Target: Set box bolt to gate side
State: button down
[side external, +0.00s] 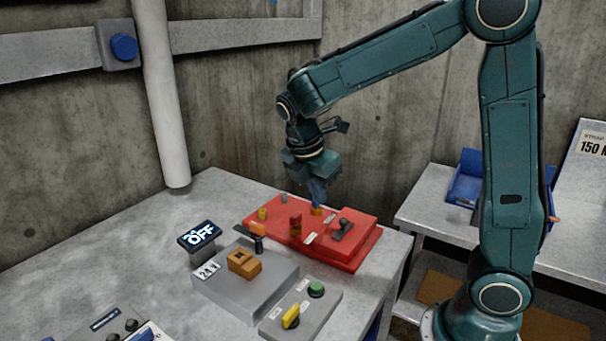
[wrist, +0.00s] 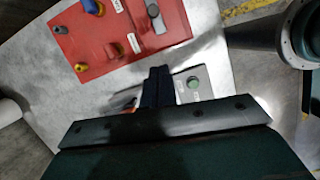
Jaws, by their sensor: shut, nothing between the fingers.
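The red box (side external: 352,257) lies on the grey table and also fills the top of the wrist view (wrist: 85,45). A dark handle (side external: 342,228) sits on its raised right part; it also shows in the wrist view (wrist: 153,12). I cannot tell for sure which part is the bolt.
In front are a grey block with an orange-brown connector (side external: 242,263), a panel with a yellow switch (side external: 291,317) and a green button (side external: 316,289), and an "OFF" display (side external: 200,236). A white pipe (side external: 162,95) stands behind.

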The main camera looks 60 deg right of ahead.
send_near(339, 232)
jog(key=a+f, duration=0.1)
jog(key=f, duration=0.1)
jog(key=a+f, duration=0.1)
jog(key=shift+w+a+f, duration=0.15)
jog(key=shift+f, duration=0.25)
jog(key=shift+d+f, duration=0.1)
jog(key=shift+d, duration=0.9)
jog(key=shift+s+d+f, duration=0.1)
jog(key=shift+s+d, duration=0.05)
jog(key=shift+d, duration=0.3)
jog(key=shift+s+d+f, duration=0.1)
jog(key=shift+s+d, duration=0.05)
jog(key=shift+d, duration=0.3)
jog(key=shift+d+r, duration=0.1)
jog(key=shift+d, duration=2.25)
